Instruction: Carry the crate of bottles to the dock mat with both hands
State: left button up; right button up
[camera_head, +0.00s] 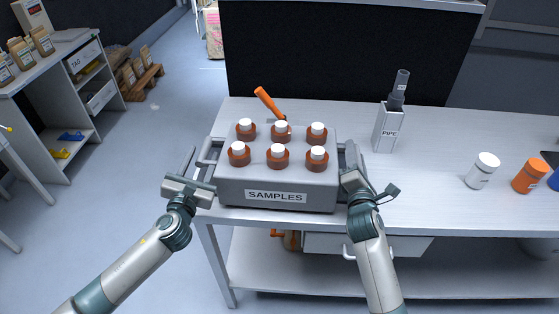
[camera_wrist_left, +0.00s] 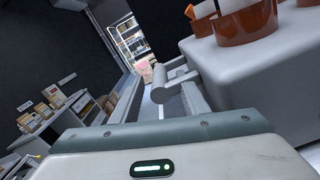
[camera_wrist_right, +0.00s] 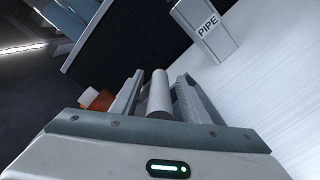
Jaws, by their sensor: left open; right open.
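The grey crate (camera_head: 228,192), labelled SAMPLES, stands on the white table and holds several brown bottles (camera_head: 277,156) with white caps. It has a bar handle on each side. My left gripper (camera_head: 198,160) is open at the left handle (camera_head: 205,150); in the left wrist view that handle (camera_wrist_left: 160,82) shows between the two fingers. My right gripper (camera_head: 352,160) is open at the right side; in the right wrist view the right handle (camera_wrist_right: 158,95) shows between its fingers. I cannot tell whether the fingers touch the bars. I see no dock mat.
An orange-handled tool (camera_head: 268,103) lies behind the crate. A PIPE holder (camera_head: 387,130) stands to the right, with a white bottle (camera_head: 482,170) and an orange bottle (camera_head: 530,175) further right. The table (camera_head: 425,185) is bare between. A shelf unit (camera_head: 85,85) stands at the left.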

pick_arm(q)
jog(key=shift+w, duration=0.25)
pick_arm(e)
jog(key=shift+w, duration=0.25)
pick_arm(q)
jog(key=shift+c, duration=0.6)
pick_arm(e)
jog(key=shift+c, duration=0.6)
pick_arm(q)
grip_shut()
pick_arm(e)
grip_shut()
pick_arm(q)
jog(key=shift+r, duration=0.35)
pick_arm(e)
jog(key=shift+r, duration=0.35)
pick_arm(q)
jog(key=shift+w, duration=0.15)
pick_arm(e)
jog(key=shift+w, duration=0.1)
